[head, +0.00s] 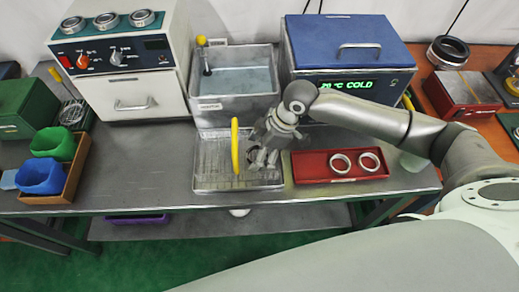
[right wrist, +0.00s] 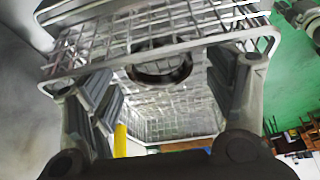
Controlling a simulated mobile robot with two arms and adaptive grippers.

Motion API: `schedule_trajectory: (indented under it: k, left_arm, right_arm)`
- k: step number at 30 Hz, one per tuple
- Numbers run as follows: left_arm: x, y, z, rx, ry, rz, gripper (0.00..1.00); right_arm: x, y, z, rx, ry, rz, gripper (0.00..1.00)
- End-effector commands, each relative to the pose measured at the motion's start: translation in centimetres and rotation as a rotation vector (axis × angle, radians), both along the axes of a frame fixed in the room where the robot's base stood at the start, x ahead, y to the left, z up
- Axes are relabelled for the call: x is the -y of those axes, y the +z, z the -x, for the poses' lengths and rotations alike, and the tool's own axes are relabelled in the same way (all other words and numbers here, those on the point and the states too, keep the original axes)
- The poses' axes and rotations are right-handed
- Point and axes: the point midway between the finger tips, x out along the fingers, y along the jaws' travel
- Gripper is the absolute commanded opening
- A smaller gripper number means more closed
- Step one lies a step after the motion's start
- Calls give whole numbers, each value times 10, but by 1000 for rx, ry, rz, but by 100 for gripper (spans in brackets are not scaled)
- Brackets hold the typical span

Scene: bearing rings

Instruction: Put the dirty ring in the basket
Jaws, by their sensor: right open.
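The wire basket (head: 208,172) stands on the steel bench with its yellow handle (head: 235,146) upright. My right gripper (head: 264,156) is over the basket's right part, pointing down, its fingers apart. In the right wrist view a dark metal ring (right wrist: 160,66) shows against the basket mesh (right wrist: 165,113), between the open fingers (right wrist: 163,95) and partly behind the rim wire. The fingers do not touch it in that view. Whether it rests on the basket floor I cannot tell. In the head view the arm hides most of that spot. My left gripper is not in view.
A red tray (head: 311,170) with two clean-looking rings (head: 340,163) lies right of the basket. A water tank (head: 235,103) and a blue-lidded cold box (head: 345,42) stand behind. A white oven (head: 130,93) carries several rings. Another dark ring (head: 447,51) sits far right.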

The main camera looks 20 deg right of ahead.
Motion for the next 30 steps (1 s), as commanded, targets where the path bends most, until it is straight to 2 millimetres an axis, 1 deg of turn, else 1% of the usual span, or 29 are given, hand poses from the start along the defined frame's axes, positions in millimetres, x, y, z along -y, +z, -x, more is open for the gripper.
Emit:
schedule_trajectory:
  k: [5, 8, 15, 21, 25, 30]
  left_arm:
    - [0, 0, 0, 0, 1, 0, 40]
    - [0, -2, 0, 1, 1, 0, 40]
    - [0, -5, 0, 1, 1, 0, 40]
    - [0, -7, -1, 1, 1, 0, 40]
    - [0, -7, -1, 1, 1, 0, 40]
    - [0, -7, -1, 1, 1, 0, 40]
  right_arm:
    - [1, 6, 0, 2, 0, 0, 76]
    - [7, 18, 1, 4, -1, 1, 76]
    - [26, 66, 7, 5, -1, 1, 76]
    - [38, 99, 11, 4, -2, 0, 76]
    - [42, 110, 13, 1, 0, 0, 76]
    - [44, 114, 14, 0, 0, -1, 76]
